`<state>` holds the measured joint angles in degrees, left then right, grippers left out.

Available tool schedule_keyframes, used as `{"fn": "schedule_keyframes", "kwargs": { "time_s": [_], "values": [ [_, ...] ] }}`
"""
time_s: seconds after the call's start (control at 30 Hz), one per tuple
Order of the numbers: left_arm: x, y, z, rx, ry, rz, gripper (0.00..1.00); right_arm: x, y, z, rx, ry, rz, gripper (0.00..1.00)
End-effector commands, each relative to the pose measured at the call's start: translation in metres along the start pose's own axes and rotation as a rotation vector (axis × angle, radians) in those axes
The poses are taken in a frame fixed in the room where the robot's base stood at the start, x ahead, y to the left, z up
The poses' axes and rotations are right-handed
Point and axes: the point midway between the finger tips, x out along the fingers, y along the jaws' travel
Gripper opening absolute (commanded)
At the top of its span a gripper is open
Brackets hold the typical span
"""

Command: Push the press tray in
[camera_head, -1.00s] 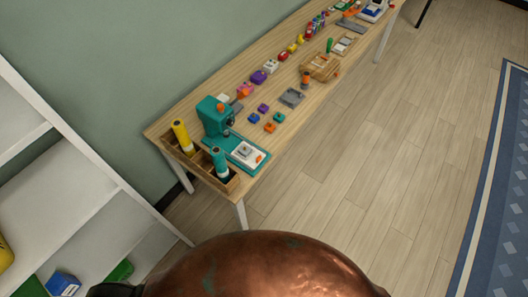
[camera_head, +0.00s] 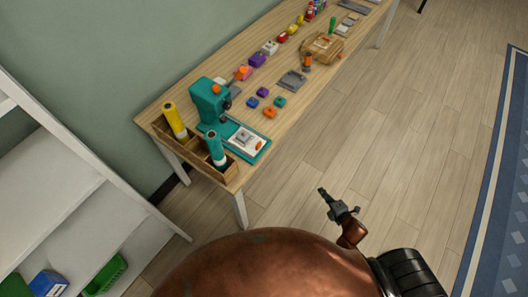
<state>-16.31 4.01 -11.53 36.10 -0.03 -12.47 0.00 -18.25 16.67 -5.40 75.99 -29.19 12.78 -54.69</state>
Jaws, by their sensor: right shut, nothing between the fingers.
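The teal press (camera_head: 211,103) stands near the left end of the wooden table. Its press tray (camera_head: 245,140), a pale plate with a grey block and an orange part, lies on the teal base and sticks out to the front right of the press head. My right gripper (camera_head: 324,194) is shut and empty. It is over the floor in front of the table, to the right of and apart from the tray. My left gripper is out of view.
A wooden holder (camera_head: 233,175) with a yellow tube (camera_head: 174,119) and a teal tube (camera_head: 215,148) sits at the table's left end. Small coloured blocks and a grey plate (camera_head: 292,80) lie right of the press. A white shelf (camera_head: 60,190) stands at left. The floor (camera_head: 380,130) is clear.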

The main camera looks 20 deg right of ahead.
Motion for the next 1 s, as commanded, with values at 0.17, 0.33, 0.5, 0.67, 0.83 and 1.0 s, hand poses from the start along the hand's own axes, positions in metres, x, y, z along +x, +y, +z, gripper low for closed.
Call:
{"fn": "schedule_keyframes", "kwargs": {
  "time_s": [0.17, 0.33, 0.5, 0.67, 0.83, 1.0],
  "values": [
    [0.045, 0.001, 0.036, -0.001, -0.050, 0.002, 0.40, -0.008, 0.164, -0.038, -0.793, 0.079, 0.410, 0.00],
    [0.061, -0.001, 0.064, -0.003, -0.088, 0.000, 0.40, -0.048, 0.244, -0.089, -1.300, 0.057, 0.678, 0.00],
    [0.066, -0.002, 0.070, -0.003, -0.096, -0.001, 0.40, -0.068, 0.271, -0.114, -1.509, 0.029, 0.791, 0.00],
    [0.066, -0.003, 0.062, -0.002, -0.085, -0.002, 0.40, -0.060, 0.283, -0.123, -1.530, 0.023, 0.807, 0.00],
    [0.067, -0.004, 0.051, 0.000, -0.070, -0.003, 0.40, -0.036, 0.298, -0.139, -1.527, 0.024, 0.807, 0.00],
    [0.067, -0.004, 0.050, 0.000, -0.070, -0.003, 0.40, -0.008, 0.313, -0.156, -1.526, 0.024, 0.805, 0.00]
  ]
}}
